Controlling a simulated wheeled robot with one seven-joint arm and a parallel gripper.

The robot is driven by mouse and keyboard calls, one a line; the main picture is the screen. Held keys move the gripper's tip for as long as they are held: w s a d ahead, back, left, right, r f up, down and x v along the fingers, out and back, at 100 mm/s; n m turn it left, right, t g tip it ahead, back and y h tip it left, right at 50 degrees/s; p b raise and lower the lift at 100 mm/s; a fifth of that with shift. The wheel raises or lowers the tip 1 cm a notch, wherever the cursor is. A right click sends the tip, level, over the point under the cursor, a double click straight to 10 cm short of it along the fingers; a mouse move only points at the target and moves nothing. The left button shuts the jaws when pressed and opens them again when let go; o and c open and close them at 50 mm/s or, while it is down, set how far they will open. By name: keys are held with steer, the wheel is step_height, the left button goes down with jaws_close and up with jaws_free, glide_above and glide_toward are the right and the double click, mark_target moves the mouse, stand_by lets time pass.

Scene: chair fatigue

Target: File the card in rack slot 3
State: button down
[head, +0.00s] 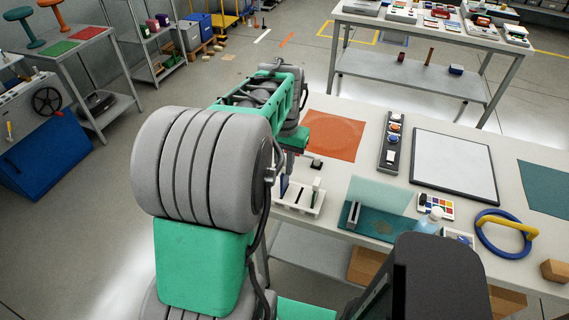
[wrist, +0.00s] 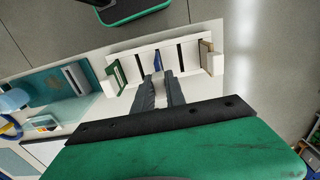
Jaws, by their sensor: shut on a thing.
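The white card rack (head: 301,203) stands on the pale bench; in the wrist view it (wrist: 193,66) shows dark slots, a green card (wrist: 119,76) in its left part and a tan card (wrist: 206,56) at its right end. My gripper (wrist: 159,80) is shut on a blue card (wrist: 157,60), at the middle of the rack between two empty dark slots. In the head view the blue card (head: 284,186) shows at the rack's left part. I cannot tell how deep it sits. My arm hides much of the gripper there.
An orange mat (head: 333,135) lies behind the rack. A button panel (head: 391,140), a framed white board (head: 454,165), a teal tray with a clear screen (head: 380,205) and a blue ring (head: 497,240) occupy the bench to the right. The bench edge is close to the rack.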

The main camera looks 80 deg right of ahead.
steer(key=shift+f+b, duration=1.05)
steer(key=shift+f, duration=0.8)
steer(key=c, duration=1.3)
jaws_free()
step_height(320, 180, up, 8)
steer(key=shift+f+b, duration=0.1)
steer(key=shift+b, duration=0.25)
